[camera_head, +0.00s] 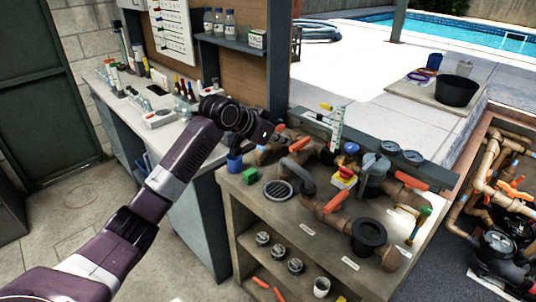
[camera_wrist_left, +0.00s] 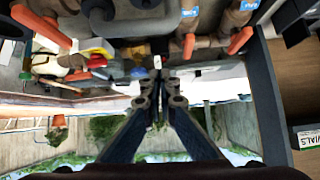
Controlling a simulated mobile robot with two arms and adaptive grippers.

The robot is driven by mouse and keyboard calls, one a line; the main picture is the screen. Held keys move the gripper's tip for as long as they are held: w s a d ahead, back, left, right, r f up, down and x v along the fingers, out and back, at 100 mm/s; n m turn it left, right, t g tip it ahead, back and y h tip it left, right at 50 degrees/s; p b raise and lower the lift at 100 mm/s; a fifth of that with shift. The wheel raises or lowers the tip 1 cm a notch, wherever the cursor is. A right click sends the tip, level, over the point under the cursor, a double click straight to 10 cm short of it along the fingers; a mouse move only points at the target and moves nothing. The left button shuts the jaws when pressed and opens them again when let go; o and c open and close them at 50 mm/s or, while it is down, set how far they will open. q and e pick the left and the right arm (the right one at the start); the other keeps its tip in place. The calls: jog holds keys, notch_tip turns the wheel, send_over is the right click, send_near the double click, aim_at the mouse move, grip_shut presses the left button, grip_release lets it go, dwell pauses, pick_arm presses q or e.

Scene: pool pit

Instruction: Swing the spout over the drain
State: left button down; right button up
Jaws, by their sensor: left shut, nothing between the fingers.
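A grey curved spout (camera_head: 299,175) stands on the pipework bench in the head view. Its lower end is just right of a round slotted drain (camera_head: 278,190) set in the bench top. My left gripper (camera_head: 279,130) is shut and empty, above and behind the spout near the orange valve handles. In the left wrist view my left gripper's fingertips (camera_wrist_left: 160,84) are together with nothing between them. Grey and brown pipes fill the top of that view; I cannot tell for sure which is the spout. My right gripper is not in view.
A red and yellow button (camera_head: 344,176), orange-handled valves and a black cup (camera_head: 369,237) crowd the right. A shelf unit with bottles (camera_head: 218,20) stands behind my arm.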

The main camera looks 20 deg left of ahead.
aim_at(293, 162)
pick_arm(q)
jog(key=shift+h, duration=0.5)
jog(key=w+d+f+p, duration=0.1)
jog(key=f+p, duration=0.3)
jog(key=w+d+f+p, duration=0.1)
jog(key=f+p, duration=0.1)
jog(key=f, duration=0.1)
jog(key=shift+w+d, duration=0.35)
jog(key=shift+f, duration=0.2)
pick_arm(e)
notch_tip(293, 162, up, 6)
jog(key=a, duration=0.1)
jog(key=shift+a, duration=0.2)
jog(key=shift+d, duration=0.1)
